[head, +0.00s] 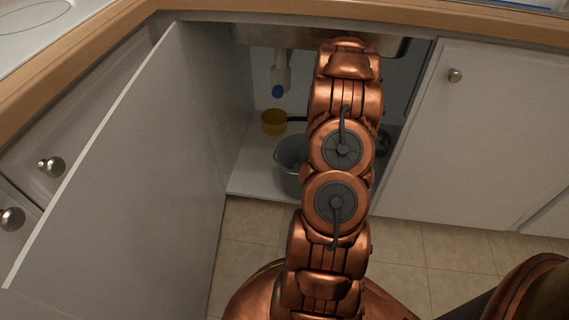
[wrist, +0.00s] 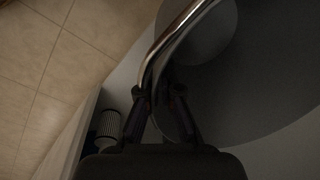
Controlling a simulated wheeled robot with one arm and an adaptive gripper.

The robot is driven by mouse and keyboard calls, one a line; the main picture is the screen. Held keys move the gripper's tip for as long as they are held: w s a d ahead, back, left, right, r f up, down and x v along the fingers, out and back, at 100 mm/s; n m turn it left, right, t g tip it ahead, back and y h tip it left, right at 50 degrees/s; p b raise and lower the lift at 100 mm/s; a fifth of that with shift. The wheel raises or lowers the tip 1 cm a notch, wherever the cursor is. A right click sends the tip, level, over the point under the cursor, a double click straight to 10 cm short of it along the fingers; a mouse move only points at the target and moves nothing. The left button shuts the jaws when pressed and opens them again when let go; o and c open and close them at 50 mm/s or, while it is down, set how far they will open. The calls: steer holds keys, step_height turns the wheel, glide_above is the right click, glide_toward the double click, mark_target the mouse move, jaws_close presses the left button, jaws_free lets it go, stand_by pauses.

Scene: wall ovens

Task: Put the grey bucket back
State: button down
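The grey bucket (head: 289,158) is in the open cabinet under the sink, near the front edge of the cabinet floor. My arm covers its right part in the head view, and my gripper is hidden there. In the wrist view my gripper (wrist: 157,95) is at the bucket's shiny rim (wrist: 168,42), with one dark finger on each side of it. The fingertips are apart, with the rim passing between them. It is too dark to tell whether they press on it. The bucket's dark inside (wrist: 260,85) fills the right of that view.
The open cabinet door (head: 130,190) stands left of the opening. A yellow container (head: 273,122) stands behind the bucket, below the drain pipe (head: 281,78). A closed door (head: 480,130) is on the right. A ribbed whitish object (wrist: 108,124) shows beside the gripper. The tiled floor (head: 255,230) in front is bare.

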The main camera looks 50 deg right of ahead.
steer(key=b, duration=0.4)
glide_above(293, 156)
steer(key=s+a, duration=0.2)
steer(key=s, duration=0.2)
steer(key=f, duration=0.2)
steer(key=shift+w+r, duration=0.15)
steer(key=shift+w, duration=0.45)
steer(key=shift+w+r, duration=0.15)
steer(key=shift+w, duration=0.4)
steer(key=shift+f+b, duration=0.9)
steer(key=shift+f, duration=0.9)
steer(key=c, duration=1.3)
jaws_free()
